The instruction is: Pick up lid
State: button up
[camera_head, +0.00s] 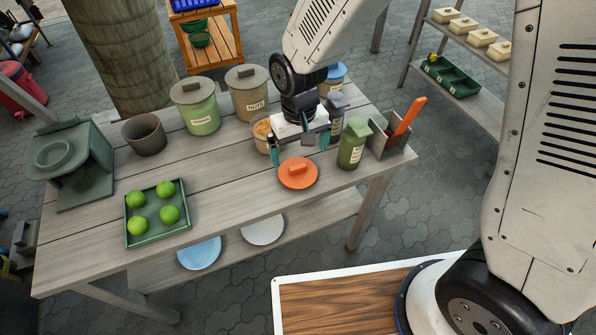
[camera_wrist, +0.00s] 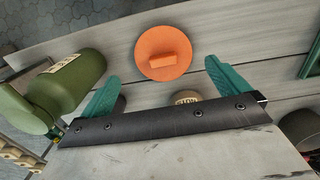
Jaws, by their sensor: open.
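The orange lid (camera_head: 297,174) is a round disc with a raised block handle. It lies flat on the grey wooden table (camera_head: 230,190) near its front edge. In the wrist view the lid (camera_wrist: 163,55) shows beyond my fingertips, about midway between them. My gripper (camera_head: 299,152) is open and empty, with its two teal fingers spread apart above and just behind the lid. The fingers also show in the wrist view (camera_wrist: 162,72). Nothing covers the lid in the wrist view.
A dark green bottle (camera_head: 353,143) stands close right of the lid, beside a grey holder (camera_head: 392,138) with an orange-handled tool. A tan container (camera_head: 262,133) stands behind my gripper. A green tray (camera_head: 157,238) of several green balls lies left; the table between is clear.

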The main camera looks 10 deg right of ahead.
aim_at(298, 167)
jog(key=shift+w+a+f, duration=0.2)
jog(key=shift+w+f, duration=0.1)
jog(key=shift+w, duration=0.1)
notch_tip(298, 167, down, 7)
jog(key=shift+f, duration=0.1)
jog(key=c, duration=0.7)
